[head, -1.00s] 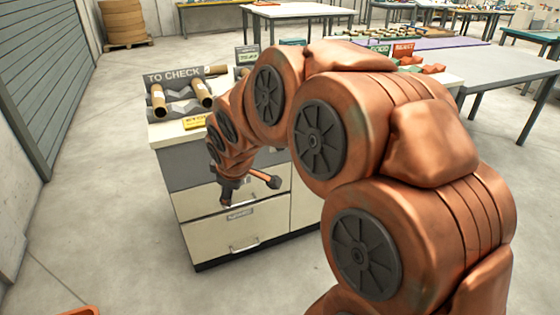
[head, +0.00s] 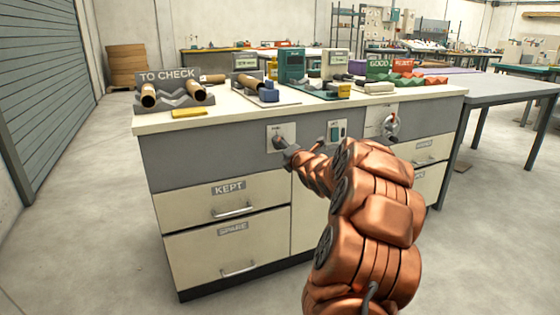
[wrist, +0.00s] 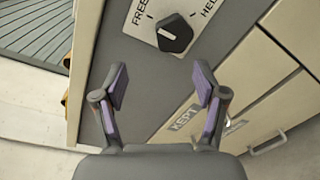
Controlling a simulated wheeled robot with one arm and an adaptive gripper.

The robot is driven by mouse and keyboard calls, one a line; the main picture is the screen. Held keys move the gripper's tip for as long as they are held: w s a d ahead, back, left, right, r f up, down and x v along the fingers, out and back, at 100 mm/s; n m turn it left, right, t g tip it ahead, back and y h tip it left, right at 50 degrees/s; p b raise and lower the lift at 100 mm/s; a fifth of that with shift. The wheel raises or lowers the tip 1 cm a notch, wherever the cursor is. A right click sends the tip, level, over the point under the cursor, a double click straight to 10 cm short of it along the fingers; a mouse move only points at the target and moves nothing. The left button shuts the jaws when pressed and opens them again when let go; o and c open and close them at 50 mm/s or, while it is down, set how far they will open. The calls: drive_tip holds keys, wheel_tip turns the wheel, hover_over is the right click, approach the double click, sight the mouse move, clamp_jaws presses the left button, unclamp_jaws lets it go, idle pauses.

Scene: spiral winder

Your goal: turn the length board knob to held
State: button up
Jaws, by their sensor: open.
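The length board knob (wrist: 175,33) is a black round knob on a white plate (wrist: 143,25) in the wrist view. The plate reads FREE at its left and HELD, partly cut off, at its right. A white mark on the knob shows on its left, FREE side. My gripper (wrist: 160,85) is open and empty, its two fingers apart, with the knob ahead of it and not between them. In the head view my gripper (head: 284,152) is close to the plate (head: 281,130) on the front of the bench and hides part of the knob.
Drawers marked KEPT (head: 228,202) and SPARE (head: 232,245) lie below left of the knob. A switch plate (head: 336,130) and a red-handled dial (head: 391,123) are to its right. A TO CHECK rack (head: 172,92) stands on top. The floor at left is clear.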

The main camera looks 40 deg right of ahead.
sight(280, 149)
drive_tip(key=shift+n+t, duration=0.4)
drive_tip(key=shift+n, duration=0.3)
drive_tip(key=shift+w+d+f+b, duration=0.25)
drive_tip(key=shift+w+d, duration=0.55)
drive_tip(key=shift+w, duration=0.3)
drive_tip(key=shift+w+d+f+b, duration=0.3)
drive_tip(key=shift+w+d, duration=0.5)
drive_tip(key=shift+w, duration=0.25)
drive_tip(key=shift+w+d+f+b, duration=0.25)
drive_tip(key=shift+w+d, duration=0.55)
drive_tip(key=shift+w, duration=0.3)
drive_tip(key=shift+c, duration=0.2)
drive_tip(key=c, duration=1.1)
drive_tip(key=shift+r, duration=0.1)
